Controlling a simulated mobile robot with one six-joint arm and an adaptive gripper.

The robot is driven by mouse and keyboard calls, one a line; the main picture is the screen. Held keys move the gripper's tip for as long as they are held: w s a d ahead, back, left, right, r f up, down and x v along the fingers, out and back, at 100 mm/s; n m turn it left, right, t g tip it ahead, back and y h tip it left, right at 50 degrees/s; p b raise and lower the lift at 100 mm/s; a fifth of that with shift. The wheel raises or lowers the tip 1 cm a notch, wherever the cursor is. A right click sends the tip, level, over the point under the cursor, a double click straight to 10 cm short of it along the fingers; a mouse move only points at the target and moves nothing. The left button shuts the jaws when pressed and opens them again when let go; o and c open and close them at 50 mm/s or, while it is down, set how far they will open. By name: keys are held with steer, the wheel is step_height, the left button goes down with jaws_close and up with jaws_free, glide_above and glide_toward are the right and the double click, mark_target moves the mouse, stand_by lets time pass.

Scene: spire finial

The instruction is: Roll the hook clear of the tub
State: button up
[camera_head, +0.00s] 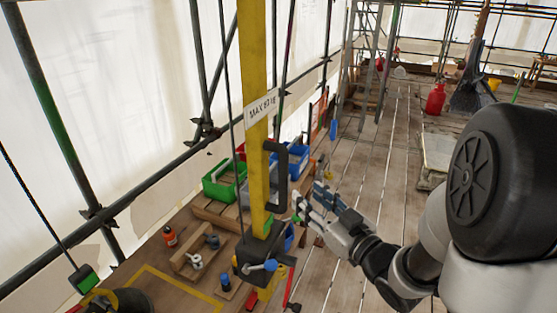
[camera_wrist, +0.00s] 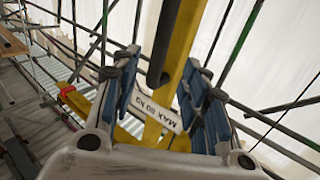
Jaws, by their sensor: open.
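A green and black block (camera_head: 83,279) hangs on a dark line at the lower left. Just below it is a yellow piece (camera_head: 100,296) that looks like the hook, at the rim of a dark round tub (camera_head: 134,301); whether they touch I cannot tell. A yellow post (camera_head: 257,110) with a weight-limit label carries a dark bar handle (camera_head: 283,165). My gripper (camera_head: 307,201) is open and empty just right of the handle's lower end. In the wrist view the blue finger pads stand apart (camera_wrist: 165,95), with the post (camera_wrist: 182,60) and dark handle (camera_wrist: 164,45) beyond or between them.
A dark box with a blue-tipped lever (camera_head: 262,266) sits low on the post. Green (camera_head: 224,180) and blue (camera_head: 291,160) bins stand behind it.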

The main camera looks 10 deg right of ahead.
mark_target(286, 178)
steer(key=p+x, duration=0.1)
steer(key=x, duration=1)
steer(key=shift+w+a, duration=0.15)
steer(key=shift+w, duration=0.2)
steer(key=shift+c, duration=0.5)
jaws_close()
